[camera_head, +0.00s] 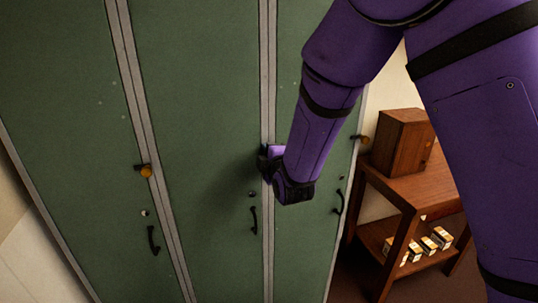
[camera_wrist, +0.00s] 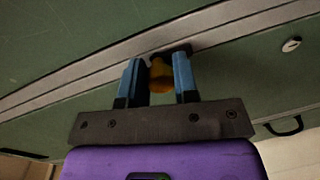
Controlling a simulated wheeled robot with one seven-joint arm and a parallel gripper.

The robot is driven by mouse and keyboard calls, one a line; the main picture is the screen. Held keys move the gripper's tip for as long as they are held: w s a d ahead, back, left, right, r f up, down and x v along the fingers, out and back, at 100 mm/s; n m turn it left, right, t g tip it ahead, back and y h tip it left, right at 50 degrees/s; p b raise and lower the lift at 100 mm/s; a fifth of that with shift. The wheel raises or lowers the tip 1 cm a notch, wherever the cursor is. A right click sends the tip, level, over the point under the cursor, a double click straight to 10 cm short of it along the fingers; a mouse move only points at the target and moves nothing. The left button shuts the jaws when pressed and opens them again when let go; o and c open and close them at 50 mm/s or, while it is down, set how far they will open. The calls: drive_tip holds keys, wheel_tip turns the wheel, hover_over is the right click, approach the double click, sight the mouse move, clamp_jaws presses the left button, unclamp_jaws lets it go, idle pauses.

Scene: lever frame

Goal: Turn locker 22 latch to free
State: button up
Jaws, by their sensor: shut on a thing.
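My gripper (camera_head: 267,163) is at the grey strip on the right side of the middle green locker door (camera_head: 195,110). In the wrist view its two blue-grey fingers (camera_wrist: 159,80) are shut on an orange latch knob (camera_wrist: 160,74), one finger on each side. A dark latch piece shows behind the knob against the grey strip (camera_wrist: 95,82). In the head view my gripper and forearm hide this latch. No locker number is readable, so I cannot tell from the pictures which locker is 22.
Another orange latch (camera_head: 146,171) is on the left strip, and one (camera_head: 361,138) is at the far right. Black door handles (camera_head: 254,220) sit below. A wooden shelf table (camera_head: 425,192) with a wooden box (camera_head: 402,143) and several small cartons stands at right.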

drive_tip(key=shift+f, duration=0.1)
idle(0.4)
drive_tip(key=o, duration=0.9)
drive_tip(key=v, duration=1.1)
drive_tip(key=shift+w, duration=0.1)
drive_tip(key=s+d+r+m+g+h, duration=0.1)
drive_tip(key=s+d+r+m+g, duration=0.15)
drive_tip(key=d+r+m, duration=0.35)
drive_tip(key=s+d+r+m+g, duration=0.2)
drive_tip(key=d+r+m+g, duration=0.15)
drive_tip(key=d, duration=0.45)
drive_tip(key=s+d+r+m+g+h, duration=0.1)
drive_tip(key=s+d+m, duration=0.2)
drive_tip(key=s, duration=0.3)
drive_tip(key=s+d+r+m+g+h, duration=0.1)
drive_tip(key=s+d+r+m+g, duration=0.1)
drive_tip(key=s+d, duration=0.3)
drive_tip(key=s+d+r+m+g+h, duration=0.1)
drive_tip(key=s+d+m, duration=0.3)
drive_tip(key=s, duration=0.5)
drive_tip(key=shift+s+d+r+m+g+h, duration=0.15)
drive_tip(key=shift+r+m+g+h, duration=0.15)
drive_tip(key=shift+r+m+g, duration=0.2)
